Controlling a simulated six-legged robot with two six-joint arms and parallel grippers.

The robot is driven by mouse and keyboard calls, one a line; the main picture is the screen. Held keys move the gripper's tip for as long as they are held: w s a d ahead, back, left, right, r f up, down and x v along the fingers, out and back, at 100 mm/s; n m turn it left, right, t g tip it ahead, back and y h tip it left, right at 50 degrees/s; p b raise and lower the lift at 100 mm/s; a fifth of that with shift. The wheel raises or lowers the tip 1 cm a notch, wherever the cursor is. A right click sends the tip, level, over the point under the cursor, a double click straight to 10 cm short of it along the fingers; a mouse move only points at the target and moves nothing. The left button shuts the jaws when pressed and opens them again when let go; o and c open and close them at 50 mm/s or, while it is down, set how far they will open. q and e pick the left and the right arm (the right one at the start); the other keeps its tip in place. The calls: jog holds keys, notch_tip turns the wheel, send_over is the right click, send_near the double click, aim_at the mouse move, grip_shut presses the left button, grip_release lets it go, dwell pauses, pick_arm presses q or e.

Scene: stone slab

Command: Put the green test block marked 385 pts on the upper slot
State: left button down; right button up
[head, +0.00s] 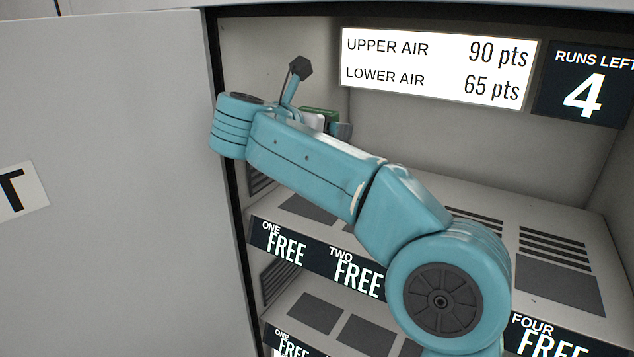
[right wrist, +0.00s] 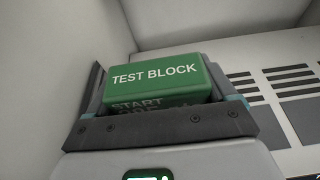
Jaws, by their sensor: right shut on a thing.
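The green test block (right wrist: 155,75) sits between the fingers of my right gripper (right wrist: 165,118) in the right wrist view. Its top face reads TEST BLOCK, and its front face starts with START; the rest of that face is too dark to read. No 385 pts mark is readable. In the head view only a green edge of the block (head: 320,111) shows behind my teal right arm, inside the cabinet above the upper shelf (head: 560,283). Most of my right gripper (head: 338,128) is hidden there. My left gripper is not in view.
The upper shelf's front strip shows FREE labels at ONE (head: 284,246), TWO (head: 356,272) and FOUR (head: 548,340). A lower shelf (head: 318,312) lies beneath. A lit board (head: 436,70) reads UPPER AIR 90 pts, LOWER AIR 65 pts. Another sign (head: 582,85) reads RUNS LEFT 4. A grey panel (head: 110,200) stands left.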

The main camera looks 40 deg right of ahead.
notch_tip(320, 180, down, 7)
jog(key=shift+f, duration=0.1)
jog(key=shift+a, duration=0.15)
jog(key=shift+f+b, duration=0.2)
jog(key=shift+b, duration=0.35)
jog(key=o, duration=1.2)
jog(key=shift+o, duration=0.2)
jog(key=shift+a+r+p, duration=0.15)
jog(key=shift+r+p, duration=0.15)
jog(key=b+v, duration=0.1)
jog(key=v, duration=1)
jog(key=shift+s+a+b, duration=0.15)
jog(key=shift+a+b, duration=0.15)
jog(key=shift+b, duration=0.05)
jog(key=shift+d, duration=0.1)
